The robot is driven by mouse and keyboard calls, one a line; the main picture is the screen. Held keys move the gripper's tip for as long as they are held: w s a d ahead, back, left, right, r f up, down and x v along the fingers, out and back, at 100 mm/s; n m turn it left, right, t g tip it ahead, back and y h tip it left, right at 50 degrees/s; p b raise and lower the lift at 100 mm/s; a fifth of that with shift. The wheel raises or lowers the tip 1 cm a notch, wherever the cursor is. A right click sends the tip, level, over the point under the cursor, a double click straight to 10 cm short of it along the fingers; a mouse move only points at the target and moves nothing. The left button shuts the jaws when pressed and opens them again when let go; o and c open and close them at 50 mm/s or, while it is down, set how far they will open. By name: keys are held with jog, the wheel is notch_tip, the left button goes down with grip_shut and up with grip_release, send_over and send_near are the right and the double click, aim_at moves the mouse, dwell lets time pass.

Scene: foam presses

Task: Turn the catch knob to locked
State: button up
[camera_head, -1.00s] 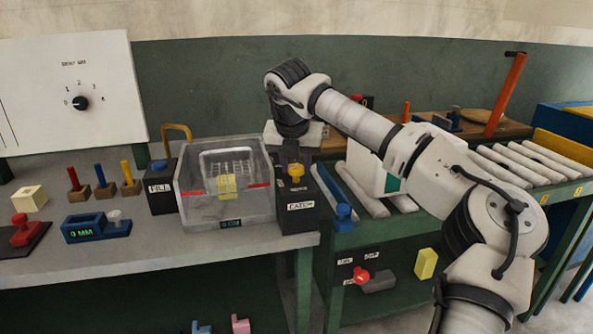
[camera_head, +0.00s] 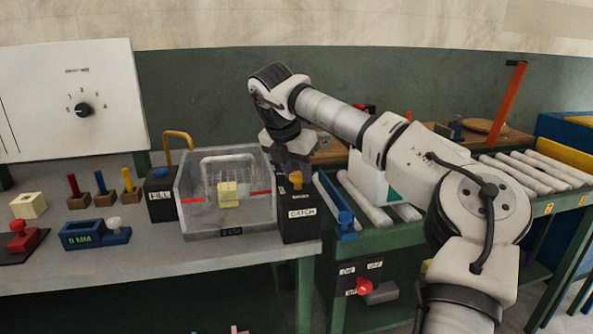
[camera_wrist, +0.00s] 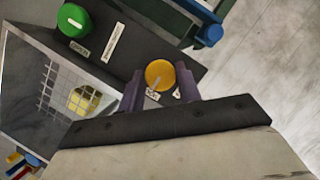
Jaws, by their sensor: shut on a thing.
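Small lettering beside the knob is partly hidden by the fingers and too blurred to read.
A green knob (camera_wrist: 72,20) is near the catch knob in the wrist view. The clear bin (camera_head: 226,233) holds a yellow block (camera_head: 228,194). A box with a yellow handle (camera_head: 160,203) stands left of the bin.

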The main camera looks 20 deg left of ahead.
jog(key=shift+r, duration=0.1)
jog(key=o, duration=1)
jog(key=shift+c, duration=0.2)
jog(key=v, duration=1.3)
jog(key=shift+s+r+p, duration=0.15)
jog(key=shift+r+p, duration=0.2)
jog(key=shift+p, duration=0.1)
